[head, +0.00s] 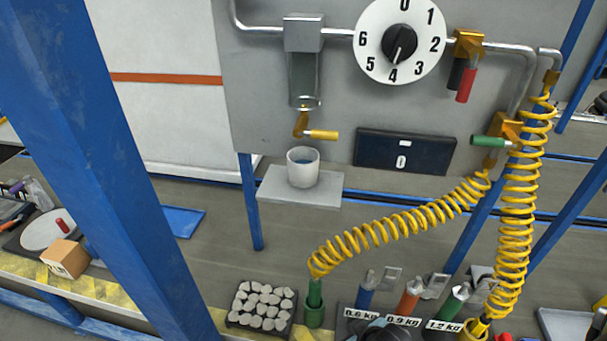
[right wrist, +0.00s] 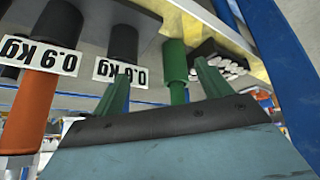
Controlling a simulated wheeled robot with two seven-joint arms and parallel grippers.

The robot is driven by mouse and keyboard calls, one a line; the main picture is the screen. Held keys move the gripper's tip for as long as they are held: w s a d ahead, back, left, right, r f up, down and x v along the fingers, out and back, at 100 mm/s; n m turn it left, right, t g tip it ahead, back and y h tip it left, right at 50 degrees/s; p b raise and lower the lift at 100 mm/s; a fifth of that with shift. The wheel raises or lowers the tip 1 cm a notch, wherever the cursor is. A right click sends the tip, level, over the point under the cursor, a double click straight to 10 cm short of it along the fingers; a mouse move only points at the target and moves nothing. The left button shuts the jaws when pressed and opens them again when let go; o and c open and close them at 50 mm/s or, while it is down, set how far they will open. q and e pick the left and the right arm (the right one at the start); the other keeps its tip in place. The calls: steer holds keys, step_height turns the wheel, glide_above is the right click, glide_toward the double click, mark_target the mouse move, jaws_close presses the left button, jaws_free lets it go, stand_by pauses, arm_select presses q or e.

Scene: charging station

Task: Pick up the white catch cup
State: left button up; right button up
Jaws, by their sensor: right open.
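The cup does not show in the right wrist view. My left gripper is not in view.
A yellow coiled hose (head: 400,222) crosses right of the cup to a green cylinder (head: 315,306). Labelled cylinders, including an orange one (head: 410,297), stand along the bench. A tray of grey stones (head: 262,306) lies left. A thick blue post (head: 105,150) stands at left.

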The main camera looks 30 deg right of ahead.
steer(key=w+r+t, duration=0.2)
steer(key=w+r, duration=0.1)
steer(key=r, duration=0.7)
steer(key=t+y+b, duration=0.1)
steer(key=t+y, duration=0.2)
steer(key=t, duration=0.7)
glide_toward(312, 165)
steer(key=w, duration=0.6)
steer(key=shift+a+r, duration=0.2)
steer(key=shift+a, duration=0.15)
steer(key=shift+w+a+f+b, duration=0.1)
steer(key=shift+w+a+b, duration=0.15)
steer(key=shift+w, duration=1.2)
steer(key=shift+w+a+f+b, duration=0.15)
steer(key=shift+w+a, duration=0.1)
steer(key=shift+w, duration=1.2)
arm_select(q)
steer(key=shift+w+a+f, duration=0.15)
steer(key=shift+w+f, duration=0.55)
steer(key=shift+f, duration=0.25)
arm_select(e)
steer(key=shift+r, duration=0.1)
steer(key=shift+c, duration=0.4)
steer(key=c, duration=0.6)
steer(key=shift+r, duration=0.1)
